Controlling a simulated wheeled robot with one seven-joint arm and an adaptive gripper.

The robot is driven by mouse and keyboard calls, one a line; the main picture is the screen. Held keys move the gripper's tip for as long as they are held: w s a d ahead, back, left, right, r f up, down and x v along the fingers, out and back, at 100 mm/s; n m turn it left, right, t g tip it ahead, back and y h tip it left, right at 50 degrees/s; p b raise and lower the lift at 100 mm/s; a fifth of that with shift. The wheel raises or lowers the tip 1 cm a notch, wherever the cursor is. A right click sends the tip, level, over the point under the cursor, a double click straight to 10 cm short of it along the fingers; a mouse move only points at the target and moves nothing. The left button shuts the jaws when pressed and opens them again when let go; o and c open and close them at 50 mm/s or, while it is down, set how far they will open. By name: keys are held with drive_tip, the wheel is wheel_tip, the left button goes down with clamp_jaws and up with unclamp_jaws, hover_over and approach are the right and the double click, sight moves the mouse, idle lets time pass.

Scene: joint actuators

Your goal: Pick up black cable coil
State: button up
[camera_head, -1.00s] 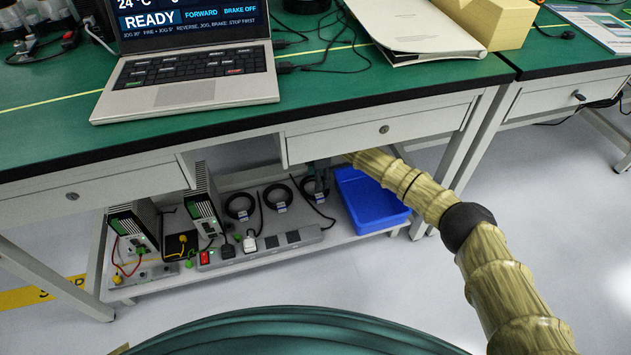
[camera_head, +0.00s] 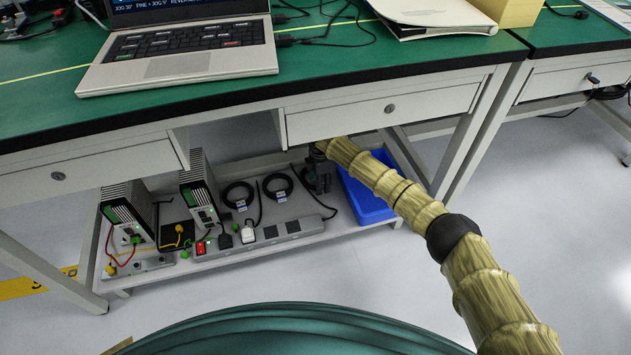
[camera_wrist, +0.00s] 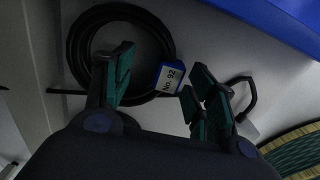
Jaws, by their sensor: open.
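Two black cable coils, a left one (camera_head: 238,194) and a middle one (camera_head: 278,187), lie on the lower shelf in the head view. A third black coil is mostly hidden there behind my gripper (camera_head: 319,181), which is low under the bench drawer. In the wrist view a black cable coil (camera_wrist: 162,38) lies flat on the shelf with a blue and white tag (camera_wrist: 171,77) marked No. 92. My gripper (camera_wrist: 160,62) is open over it. The left finger overlaps the ring's inside; the tag shows between the fingers. I cannot tell whether they touch the coil.
A blue bin (camera_head: 368,209) stands right beside my gripper; it also shows in the wrist view (camera_wrist: 285,18). A power strip (camera_head: 270,236) runs along the shelf front. Power units (camera_head: 125,220) stand at the left. The drawer (camera_head: 385,112) and bench top (camera_head: 345,85) overhang the shelf.

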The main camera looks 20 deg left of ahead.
drive_tip(key=shift+f, duration=0.65)
clamp_jaws()
drive_tip(key=shift+r, duration=0.1)
wheel_tip(320, 180, up, 8)
drive_tip(key=p, duration=0.4)
drive_tip(key=shift+f, duration=0.25)
drive_tip(key=s+d+p, duration=0.6)
drive_tip(key=s+d, duration=0.4)
drive_tip(key=s, duration=0.5)
drive_tip(key=shift+f, duration=0.25)
